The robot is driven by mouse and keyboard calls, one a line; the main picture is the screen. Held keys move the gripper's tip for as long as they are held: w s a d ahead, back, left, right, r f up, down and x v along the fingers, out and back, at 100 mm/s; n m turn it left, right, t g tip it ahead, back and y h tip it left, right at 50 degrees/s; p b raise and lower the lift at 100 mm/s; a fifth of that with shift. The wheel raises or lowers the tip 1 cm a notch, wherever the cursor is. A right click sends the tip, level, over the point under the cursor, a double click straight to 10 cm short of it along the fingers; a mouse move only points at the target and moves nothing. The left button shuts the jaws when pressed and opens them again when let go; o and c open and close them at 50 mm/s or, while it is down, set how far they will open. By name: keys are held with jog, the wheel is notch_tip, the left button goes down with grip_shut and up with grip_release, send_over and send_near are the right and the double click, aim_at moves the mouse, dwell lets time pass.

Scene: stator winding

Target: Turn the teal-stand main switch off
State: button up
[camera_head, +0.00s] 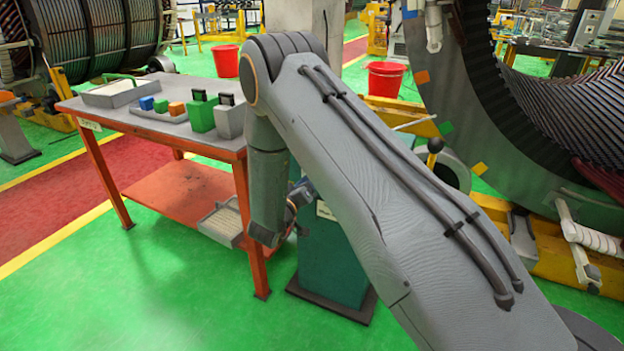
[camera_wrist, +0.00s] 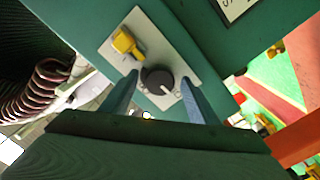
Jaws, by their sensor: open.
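The teal stand (camera_head: 335,262) is right of the table, partly hidden behind my arm. In the wrist view the teal stand (camera_wrist: 195,25) carries a tilted light grey plate (camera_wrist: 180,52). On the plate are a black round knob (camera_wrist: 157,77) with a white pointer line toward the lower right, and a yellow handle (camera_wrist: 127,42) to its upper left. Neither control's label is readable. My gripper (camera_wrist: 160,79) is open, with one finger on each side of the black knob; contact cannot be told. In the head view my gripper is mostly hidden by my arm.
An orange-framed table (camera_head: 150,125) with a tray (camera_head: 113,93) and several small blocks stands left of the stand. Green floor (camera_head: 160,275) is clear at the front left.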

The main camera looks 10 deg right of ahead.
jog(key=v, duration=0.7)
jog(key=shift+s+a+b, duration=0.25)
jog(key=shift+s+b, duration=0.05)
jog(key=shift+b, duration=0.1)
jog(key=s+r+g+y+p, duration=0.2)
jog(key=s+r+g+y, duration=0.5)
jog(key=y, duration=0.4)
jog(key=s+d+r+g, duration=0.1)
jog(key=s+d+g, duration=0.2)
jog(key=s, duration=1)
jog(key=s+d+r+g, duration=0.2)
jog(key=s+d+g, duration=0.1)
jog(key=s, duration=1)
jog(key=shift+s+d+g, duration=0.25)
jog(key=shift+g, duration=0.35)
jog(key=shift+r, duration=0.1)
